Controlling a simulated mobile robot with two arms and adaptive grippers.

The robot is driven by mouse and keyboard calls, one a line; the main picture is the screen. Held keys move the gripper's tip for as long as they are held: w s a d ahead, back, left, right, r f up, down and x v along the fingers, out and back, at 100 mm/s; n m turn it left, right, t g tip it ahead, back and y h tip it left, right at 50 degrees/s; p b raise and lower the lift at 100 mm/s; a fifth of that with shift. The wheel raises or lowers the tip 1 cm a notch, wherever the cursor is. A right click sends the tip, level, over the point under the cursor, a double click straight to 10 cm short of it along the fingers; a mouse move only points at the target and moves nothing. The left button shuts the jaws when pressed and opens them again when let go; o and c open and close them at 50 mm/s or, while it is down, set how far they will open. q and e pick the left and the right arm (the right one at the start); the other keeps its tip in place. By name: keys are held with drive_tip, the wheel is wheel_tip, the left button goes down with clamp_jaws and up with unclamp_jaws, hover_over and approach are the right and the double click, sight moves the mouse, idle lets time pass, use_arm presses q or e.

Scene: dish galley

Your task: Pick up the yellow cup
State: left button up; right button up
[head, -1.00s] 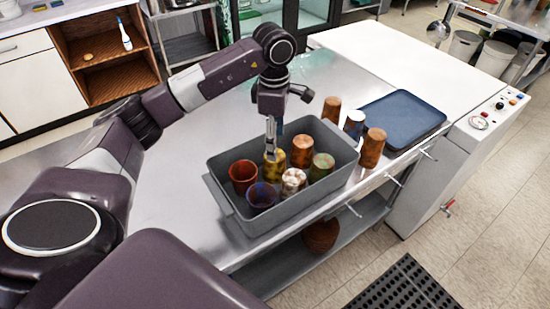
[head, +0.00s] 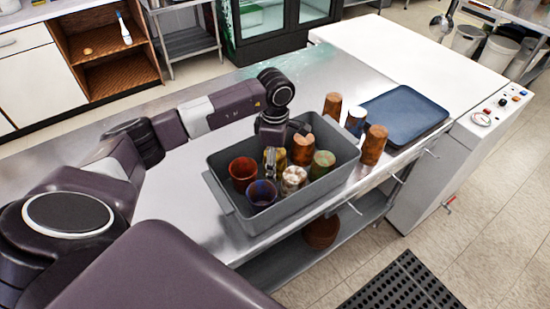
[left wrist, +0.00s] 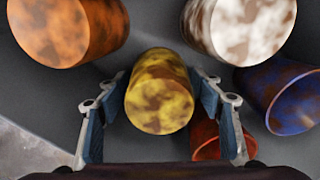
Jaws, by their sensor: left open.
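The yellow cup (head: 280,159), mottled with brown, stands in the grey tub (head: 240,222) among other cups. It is partly hidden by my left gripper (head: 271,174) in the head view. In the left wrist view the yellow cup (left wrist: 160,95) lies between the two blue-padded fingers of my left gripper (left wrist: 160,80). The fingers are open, one on each side of the cup, with a narrow gap at the sides; whether either touches it is hard to tell. My right gripper is not in view.
Close around the yellow cup are a red cup (head: 243,172), a blue cup (head: 261,194), a white-brown cup (head: 293,179), an orange cup (head: 302,150) and a green cup (head: 322,164). Brown cups (head: 373,146) and a blue tray (head: 405,112) stand right of the tub.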

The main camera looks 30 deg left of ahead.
use_arm(q)
drive_tip(key=shift+c, duration=0.5)
drive_tip(key=c, duration=0.8)
drive_tip(key=shift+c, duration=0.2)
drive_tip(key=shift+r, duration=0.15)
